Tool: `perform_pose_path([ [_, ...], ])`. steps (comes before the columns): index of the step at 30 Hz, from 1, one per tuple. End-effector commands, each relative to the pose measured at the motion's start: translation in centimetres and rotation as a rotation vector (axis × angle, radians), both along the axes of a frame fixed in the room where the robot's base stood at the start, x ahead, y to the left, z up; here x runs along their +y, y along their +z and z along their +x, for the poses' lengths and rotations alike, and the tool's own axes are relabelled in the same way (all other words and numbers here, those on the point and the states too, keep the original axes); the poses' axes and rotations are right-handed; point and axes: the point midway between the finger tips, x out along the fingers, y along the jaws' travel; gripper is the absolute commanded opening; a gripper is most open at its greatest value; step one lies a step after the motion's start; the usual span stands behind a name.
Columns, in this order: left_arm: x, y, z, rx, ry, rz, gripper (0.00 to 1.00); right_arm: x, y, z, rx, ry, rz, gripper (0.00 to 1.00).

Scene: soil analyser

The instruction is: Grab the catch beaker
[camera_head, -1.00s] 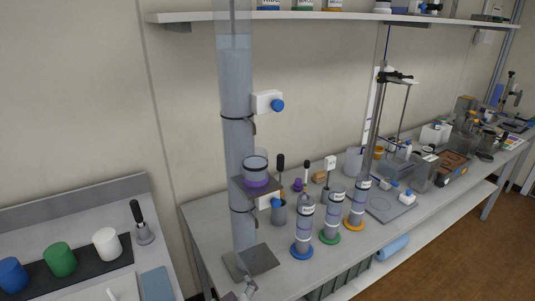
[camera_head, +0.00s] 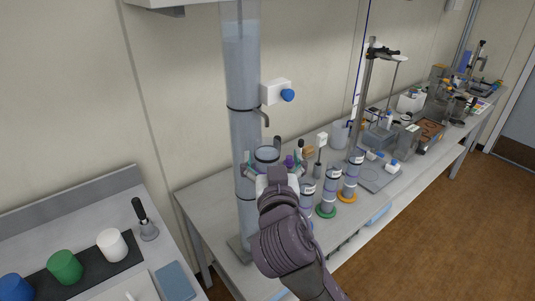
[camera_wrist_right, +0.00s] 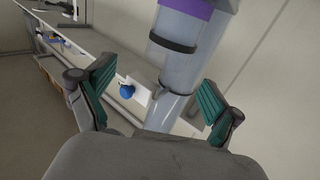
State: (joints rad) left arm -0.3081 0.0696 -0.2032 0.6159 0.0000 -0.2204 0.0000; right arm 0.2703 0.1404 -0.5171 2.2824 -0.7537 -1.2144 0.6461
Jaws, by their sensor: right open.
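The catch beaker (camera_head: 266,154) is a small clear cup on a bracket on the tall clear column (camera_head: 241,80), below its spout. My right gripper (camera_head: 276,169) is open in front of it, with its fingers spread to either side; it hides the beaker's lower part and the bracket. In the right wrist view the two teal finger pads (camera_wrist_right: 152,92) stand wide apart with nothing gripped. A clear cylinder with a purple band (camera_wrist_right: 190,10) is at the top between them. I cannot tell whether the fingers touch the beaker. My left gripper is out of view.
A white valve box with a blue knob (camera_head: 287,95) sits just above the beaker. Several labelled cylinders, one with an orange base (camera_head: 346,197), stand close to the right of my right arm. Green (camera_head: 65,267) and white (camera_head: 112,245) cups stand on the left bench.

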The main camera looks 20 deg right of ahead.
Motion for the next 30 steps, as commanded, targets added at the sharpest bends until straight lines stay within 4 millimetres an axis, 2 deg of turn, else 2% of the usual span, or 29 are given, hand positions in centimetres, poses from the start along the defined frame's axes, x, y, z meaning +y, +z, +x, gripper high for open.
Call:
perform_pose_path([
  [5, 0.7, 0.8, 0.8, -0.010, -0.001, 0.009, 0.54, -0.2, 0.1, 1.2, 0.001, -0.001, -0.002, 0.92],
  [10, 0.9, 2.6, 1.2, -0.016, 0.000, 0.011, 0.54, -0.2, 0.0, 3.8, 0.002, -0.002, -0.006, 0.92],
  [15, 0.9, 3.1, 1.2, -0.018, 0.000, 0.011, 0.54, -0.7, -0.3, 5.6, 0.001, -0.001, -0.002, 0.92],
  [23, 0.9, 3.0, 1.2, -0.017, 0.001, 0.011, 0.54, -0.7, -0.5, 5.8, 0.001, 0.000, 0.001, 0.92],
  [30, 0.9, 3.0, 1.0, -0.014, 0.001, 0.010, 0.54, -0.7, -0.5, 5.8, 0.001, 0.000, 0.000, 0.52],
])
